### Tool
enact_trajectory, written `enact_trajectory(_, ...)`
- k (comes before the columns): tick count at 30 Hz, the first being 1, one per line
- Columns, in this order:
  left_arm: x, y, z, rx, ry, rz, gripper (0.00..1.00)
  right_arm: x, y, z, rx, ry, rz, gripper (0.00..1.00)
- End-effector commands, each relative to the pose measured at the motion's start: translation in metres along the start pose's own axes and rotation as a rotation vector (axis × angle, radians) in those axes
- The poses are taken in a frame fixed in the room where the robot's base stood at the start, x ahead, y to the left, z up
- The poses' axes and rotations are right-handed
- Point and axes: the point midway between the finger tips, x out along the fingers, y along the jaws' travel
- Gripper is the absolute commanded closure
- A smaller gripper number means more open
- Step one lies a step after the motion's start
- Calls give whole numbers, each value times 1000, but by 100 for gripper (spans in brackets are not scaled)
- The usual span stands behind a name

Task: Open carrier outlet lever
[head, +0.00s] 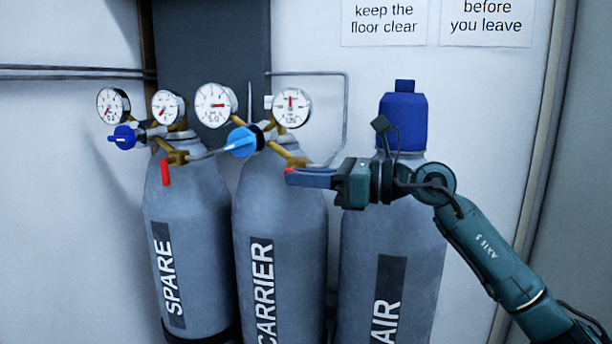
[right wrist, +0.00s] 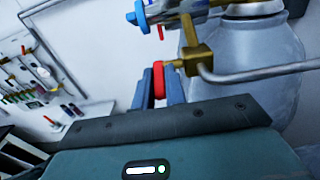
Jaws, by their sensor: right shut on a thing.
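The carrier cylinder (head: 279,205) stands in the middle of the row, with a brass outlet fitting (head: 287,156) and a light blue regulator knob (head: 243,141). My right gripper (head: 291,178) reaches in from the right at the carrier outlet. In the right wrist view the red outlet lever (right wrist: 158,80) sits between its two fingers, below the brass fitting (right wrist: 198,55). The gripper is shut on this lever. In the head view only a small red part of the lever (head: 290,170) shows; the fingers hide the rest. My left gripper is not in view.
The spare cylinder (head: 185,215), with its red lever (head: 165,172) hanging down and a dark blue knob (head: 123,137), stands left. The blue-capped air cylinder (head: 391,240) stands right, behind my right arm. A grey pipe (head: 347,110) runs along the wall. Several gauges sit above the outlets.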

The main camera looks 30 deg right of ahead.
Motion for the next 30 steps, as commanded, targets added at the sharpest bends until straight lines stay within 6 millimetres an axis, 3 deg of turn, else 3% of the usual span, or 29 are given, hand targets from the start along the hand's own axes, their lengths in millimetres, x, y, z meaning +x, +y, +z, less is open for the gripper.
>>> enact_trajectory(3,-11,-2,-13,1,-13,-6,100,-1,0,11,-4,98,-1,100)
enact_trajectory(9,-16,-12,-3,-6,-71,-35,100,-1,0,11,-1,218,0,100)
enact_trajectory(20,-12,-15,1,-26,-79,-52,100,-1,0,7,0,239,0,100)
enact_trajectory(21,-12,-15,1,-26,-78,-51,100,-1,0,7,0,239,-1,86)
enact_trajectory(24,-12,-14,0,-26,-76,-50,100,-1,0,7,0,238,-1,78)
enact_trajectory(30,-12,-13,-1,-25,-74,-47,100,-1,0,7,0,238,0,78)
